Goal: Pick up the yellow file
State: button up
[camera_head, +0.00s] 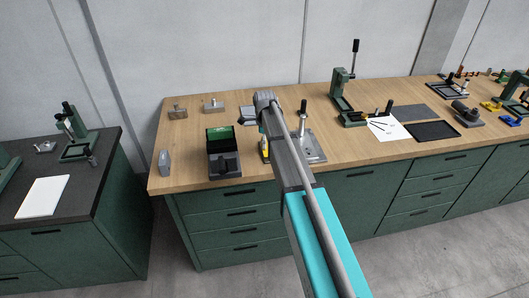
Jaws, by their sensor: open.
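A small yellow thing (264,148), which looks like the yellow file, shows beside my arm on the wooden bench. My arm partly covers it, so its full shape is hidden. My arm reaches over the bench from the lower right, with its grey wrist high in the middle. My gripper (262,130) shows only as a small dark part below the wrist, close to the yellow thing in the picture. It is open. I cannot tell whether it touches the yellow thing.
A green-and-black box (222,165) stands just left. A grey plate with an upright handle (306,144) is right of my arm. A green press (344,95), white sheet (387,127) and black tray (432,131) lie farther right.

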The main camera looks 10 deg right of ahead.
dwell(0.6)
grip_shut()
